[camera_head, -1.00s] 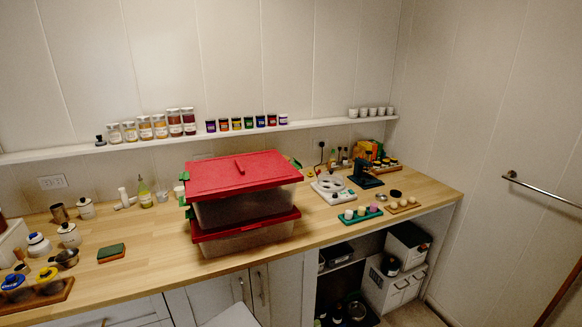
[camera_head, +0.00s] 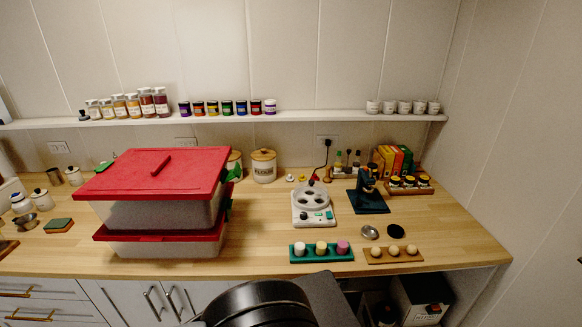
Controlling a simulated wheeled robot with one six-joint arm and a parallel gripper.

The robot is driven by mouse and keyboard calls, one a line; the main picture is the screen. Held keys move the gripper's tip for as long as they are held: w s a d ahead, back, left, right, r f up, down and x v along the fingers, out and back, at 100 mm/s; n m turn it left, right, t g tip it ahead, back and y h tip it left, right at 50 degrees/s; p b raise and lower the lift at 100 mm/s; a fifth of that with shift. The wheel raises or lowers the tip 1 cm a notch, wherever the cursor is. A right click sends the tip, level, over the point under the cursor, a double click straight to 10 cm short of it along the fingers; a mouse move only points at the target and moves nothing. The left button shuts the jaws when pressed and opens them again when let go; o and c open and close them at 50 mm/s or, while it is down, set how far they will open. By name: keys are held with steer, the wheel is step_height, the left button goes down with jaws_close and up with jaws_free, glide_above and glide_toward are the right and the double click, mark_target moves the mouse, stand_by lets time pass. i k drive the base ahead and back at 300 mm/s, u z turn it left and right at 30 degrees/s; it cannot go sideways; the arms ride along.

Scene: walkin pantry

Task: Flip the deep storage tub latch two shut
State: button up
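Two clear tubs with red lids are stacked on the wooden counter. The upper tub (camera_head: 150,214) looks deeper and has a broad red lid (camera_head: 160,172) with a raised handle. A green latch (camera_head: 231,174) sticks out at the right end by the upper lid, and more green (camera_head: 228,205) shows lower on that side. Another green piece (camera_head: 105,167) shows at the back left of the lid. I cannot tell which latch is number two. My gripper's fingers are not in view; a dark part of my arm shows at bottom centre.
Right of the tubs stand a white canister (camera_head: 263,167), a white appliance with round wells (camera_head: 313,204) and a dark blue device (camera_head: 367,194). A green tray (camera_head: 321,253) sits near the front edge. Counter between tubs and appliance is clear.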

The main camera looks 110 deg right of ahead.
mark_target(227, 176)
steer(key=k, duration=0.9)
steer(key=z, duration=2.5)
